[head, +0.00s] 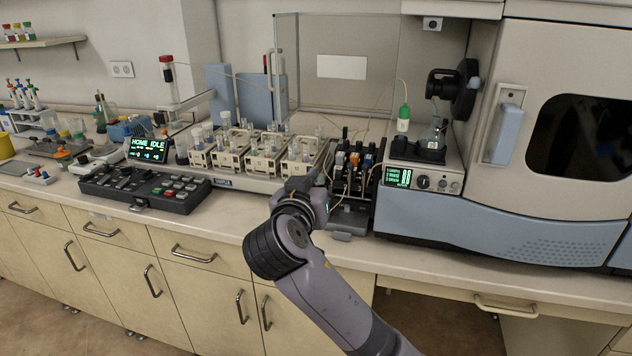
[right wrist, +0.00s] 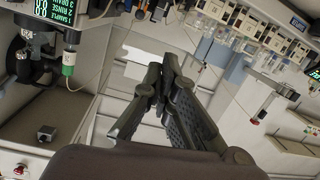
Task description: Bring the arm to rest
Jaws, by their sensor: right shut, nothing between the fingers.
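My right arm (head: 330,300) comes in from the bottom right in the head view and reaches up to the front edge of the bench. My right gripper (head: 316,178) is at its end, in front of the tube racks and mostly hidden by the wrist. In the right wrist view the dark fingers of the right gripper (right wrist: 163,74) meet at their tips, with nothing between them. My left gripper is in neither view.
Tube racks (head: 258,162) stand just beyond the right gripper. A pump block (head: 358,170) is close to its right, beside the big spectrometer (head: 500,232). A black control panel (head: 143,191) lies to the left. Drawers (head: 190,252) are below the bench.

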